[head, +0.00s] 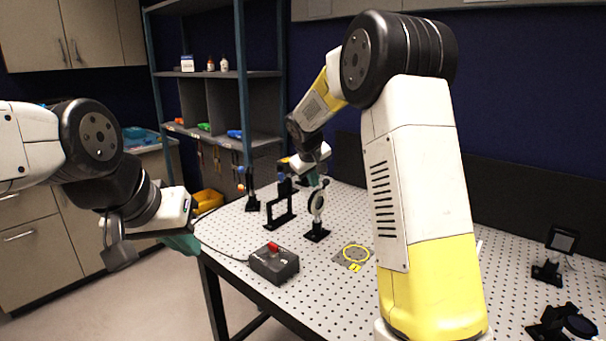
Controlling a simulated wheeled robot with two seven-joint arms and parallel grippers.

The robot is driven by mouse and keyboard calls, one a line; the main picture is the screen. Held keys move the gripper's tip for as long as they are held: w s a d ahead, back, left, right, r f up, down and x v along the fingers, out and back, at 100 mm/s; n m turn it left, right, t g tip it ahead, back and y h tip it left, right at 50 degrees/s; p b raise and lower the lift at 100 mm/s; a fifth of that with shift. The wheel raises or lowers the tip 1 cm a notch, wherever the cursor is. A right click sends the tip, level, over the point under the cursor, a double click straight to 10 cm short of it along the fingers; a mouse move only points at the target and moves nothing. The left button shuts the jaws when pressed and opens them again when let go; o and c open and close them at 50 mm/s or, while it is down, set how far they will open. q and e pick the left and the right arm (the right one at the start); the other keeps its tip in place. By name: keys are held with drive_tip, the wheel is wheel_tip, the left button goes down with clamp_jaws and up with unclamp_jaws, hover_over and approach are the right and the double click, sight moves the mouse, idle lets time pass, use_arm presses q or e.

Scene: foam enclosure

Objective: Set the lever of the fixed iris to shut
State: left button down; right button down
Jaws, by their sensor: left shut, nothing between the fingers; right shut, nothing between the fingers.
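The iris (316,203) is a dark ring on a post with a black base, upright on the perforated table. Its lever is too small to make out. My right gripper (314,178) is shut, right at the top of the iris; I cannot tell whether it touches it. My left gripper (186,243) is shut and empty, off the table's left edge and well away from the iris.
A grey box with a red button (274,264) stands near the table's front left edge. A black frame mount (280,205) stands left of the iris. A yellow ring marking (355,254) lies right of it. Other mounts (548,268) stand at the far right.

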sight(324, 182)
drive_tip(key=shift+w+d+f, duration=0.15)
drive_tip(key=shift+w+d, duration=0.5)
drive_tip(key=shift+d, duration=0.35)
drive_tip(key=shift+w+d+f, duration=0.1)
drive_tip(key=shift+w+d, duration=0.25)
drive_tip(key=shift+d, duration=0.2)
drive_tip(key=shift+s, duration=0.1)
